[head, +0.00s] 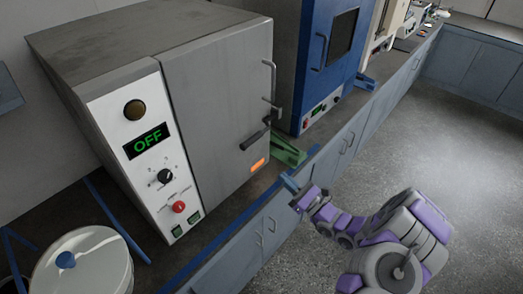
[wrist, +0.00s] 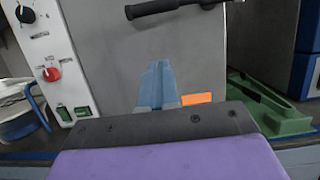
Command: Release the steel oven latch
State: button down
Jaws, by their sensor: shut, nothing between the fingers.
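The steel oven (head: 215,95) is a grey box on the bench at left, with a white control panel and a closed-looking door. Its latch (head: 254,138) is a dark lever low on the door's right edge, below a vertical handle (head: 271,80). In the wrist view the latch (wrist: 165,7) is a dark near-horizontal bar at the top. My gripper (head: 288,181) is shut and empty, lower than the latch and apart from it. Its blue fingers (wrist: 157,82) point toward the door in the wrist view.
A green tray-like object (head: 288,152) sits beside the oven's right side. A blue cabinet (head: 325,60) stands further right. A white lidded bucket (head: 85,265) is at lower left. The panel display (head: 148,141) reads OFF. The floor (head: 430,150) at right is clear.

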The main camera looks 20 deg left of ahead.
jog(key=w+a+r+b, duration=0.3)
jog(key=a+r, duration=0.3)
jog(key=a, duration=0.3)
jog(key=shift+w+a+r, duration=0.3)
jog(key=shift+w+a, duration=0.1)
jog(key=shift+w, duration=0.2)
jog(key=shift+a+r, duration=0.1)
jog(key=shift+a, duration=0.05)
